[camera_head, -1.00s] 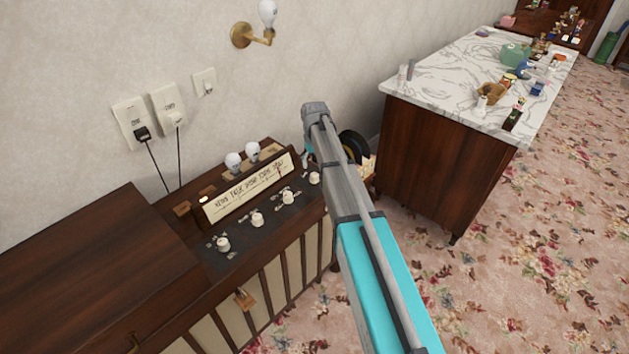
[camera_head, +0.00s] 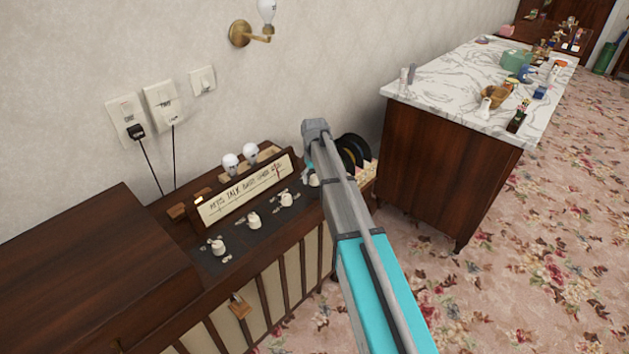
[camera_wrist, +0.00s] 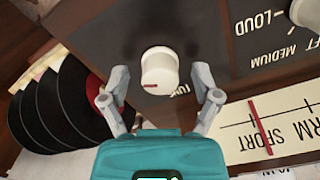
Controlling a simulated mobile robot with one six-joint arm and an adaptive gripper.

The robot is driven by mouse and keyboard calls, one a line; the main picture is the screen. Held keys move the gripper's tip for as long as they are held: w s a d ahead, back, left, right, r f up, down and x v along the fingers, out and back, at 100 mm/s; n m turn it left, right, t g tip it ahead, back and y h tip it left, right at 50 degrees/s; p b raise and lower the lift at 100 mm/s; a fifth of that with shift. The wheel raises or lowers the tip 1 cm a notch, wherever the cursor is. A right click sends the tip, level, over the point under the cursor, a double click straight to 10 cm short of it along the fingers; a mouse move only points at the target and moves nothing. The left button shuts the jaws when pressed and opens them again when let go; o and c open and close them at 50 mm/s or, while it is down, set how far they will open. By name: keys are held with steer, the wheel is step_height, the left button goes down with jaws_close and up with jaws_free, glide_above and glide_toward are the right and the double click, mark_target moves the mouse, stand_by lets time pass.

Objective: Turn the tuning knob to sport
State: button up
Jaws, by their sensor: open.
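The tuning knob (camera_wrist: 158,66) is a white round knob on a dark panel, with a small red mark on its rim. A partly hidden label starting "TUN" lies beside it. My gripper (camera_wrist: 159,80) is open, with one finger on each side of the knob; I cannot tell whether they touch it. In the head view my gripper (camera_head: 310,172) is at the right end of the knob row and mostly hides this knob (camera_head: 314,181). The cream dial (camera_head: 245,192) carries station words. In the wrist view its red needle (camera_wrist: 257,124) stands by the word "SPORT".
Several other white knobs (camera_head: 254,221) line the panel. Two bulbs (camera_head: 231,163) stand behind the dial. Black records (camera_wrist: 65,105) stand close beside the panel's end. A marble-topped cabinet (camera_head: 440,85) is to the right, with carpeted floor (camera_head: 530,250) before it.

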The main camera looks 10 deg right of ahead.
jaws_close()
stand_by(0.5)
steer(key=shift+m, duration=0.6)
jaws_free()
steer(key=shift+n, duration=0.4)
